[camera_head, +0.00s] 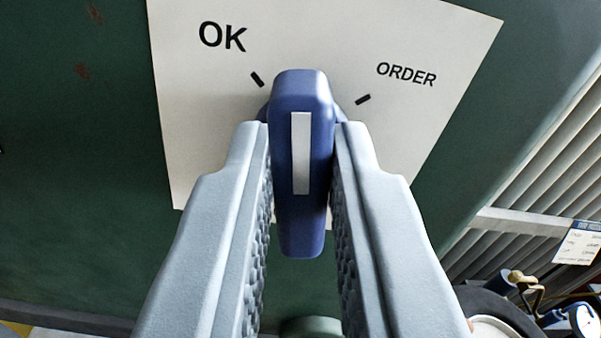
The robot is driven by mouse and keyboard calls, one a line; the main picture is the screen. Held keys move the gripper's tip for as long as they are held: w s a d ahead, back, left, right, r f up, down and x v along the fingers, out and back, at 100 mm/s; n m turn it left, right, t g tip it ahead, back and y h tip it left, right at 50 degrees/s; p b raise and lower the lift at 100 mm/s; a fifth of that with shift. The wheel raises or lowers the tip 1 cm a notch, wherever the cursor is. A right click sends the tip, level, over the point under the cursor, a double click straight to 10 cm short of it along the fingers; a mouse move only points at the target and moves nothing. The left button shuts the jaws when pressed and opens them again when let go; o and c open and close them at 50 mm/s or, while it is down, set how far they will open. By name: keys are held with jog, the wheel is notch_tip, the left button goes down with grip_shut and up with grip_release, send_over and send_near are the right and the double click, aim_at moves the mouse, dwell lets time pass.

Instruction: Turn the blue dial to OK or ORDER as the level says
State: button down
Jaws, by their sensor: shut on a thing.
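The blue dial (319,225) is in the middle of the camera view, with a white stripe along its handle. My gripper (303,155) is shut on the dial's handle, one finger on each side. The dial sits on a white plate (200,150) with black lettering. The OK label (222,37) and its tick mark are at the upper left, the ORDER label (406,74) and its tick mark at the upper right. The stripe runs nearly straight up the picture, between the two ticks. No level is recognizable in this view.
The plate is on a dark green surface (90,180). A rounded greenish thing shows partly between my fingers at the bottom.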

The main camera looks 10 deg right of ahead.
jog(key=n, duration=0.6)
jog(key=shift+a+n, duration=0.2)
jog(key=shift+n, duration=0.2)
dwell(0.4)
jog(key=c, duration=1.4)
grip_release()
jog(key=shift+f, duration=0.1)
jog(key=s, duration=1.7)
jog(key=shift+s, duration=0.2)
